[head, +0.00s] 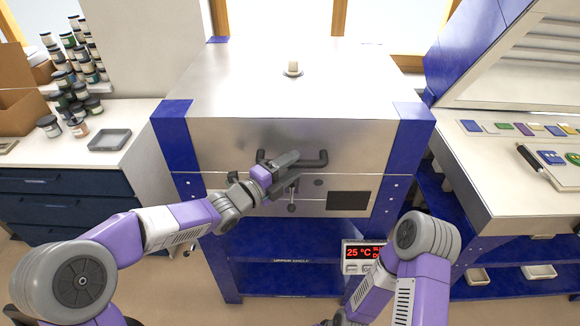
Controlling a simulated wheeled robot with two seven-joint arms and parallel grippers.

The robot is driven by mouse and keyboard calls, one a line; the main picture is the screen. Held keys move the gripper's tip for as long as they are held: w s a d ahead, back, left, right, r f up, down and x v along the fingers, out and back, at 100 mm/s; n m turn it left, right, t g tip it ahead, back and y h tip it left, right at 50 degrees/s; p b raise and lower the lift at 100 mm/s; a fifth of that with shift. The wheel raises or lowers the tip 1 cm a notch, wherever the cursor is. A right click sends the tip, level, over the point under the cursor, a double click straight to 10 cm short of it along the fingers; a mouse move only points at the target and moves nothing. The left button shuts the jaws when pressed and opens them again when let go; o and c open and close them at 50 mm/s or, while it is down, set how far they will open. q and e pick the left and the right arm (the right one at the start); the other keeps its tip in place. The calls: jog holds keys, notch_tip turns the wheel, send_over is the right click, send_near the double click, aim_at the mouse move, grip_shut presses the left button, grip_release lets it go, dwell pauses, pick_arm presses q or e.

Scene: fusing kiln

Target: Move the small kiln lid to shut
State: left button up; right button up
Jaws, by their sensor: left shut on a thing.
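The small kiln (215,191) stands in the middle of the head view, a silver box with blue corners on a blue stand. Its lid (220,142) lies level over the body, with a thin seam line below it and no clear gap showing. A dark bar handle (316,160) is on the lid's front. My left gripper (285,165) reaches in from the left and is shut on this handle, hiding its middle part. My right arm is folded at the lower right, and its gripper is not in view.
A knob-like plug (293,68) stands on the lid top. A temperature display (363,254) reads 25 °C below the kiln. A counter with jars and a grey tray (110,140) is at left. A larger open kiln (520,65) and a worktable with glass pieces are at right.

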pick_arm(q)
jog(key=p+v, duration=0.1)
jog(key=v, duration=0.6)
jog(key=shift+a, duration=0.2)
pick_arm(e)
jog(key=shift+r, duration=0.5)
pick_arm(q)
jog(key=shift+s, duration=0.15)
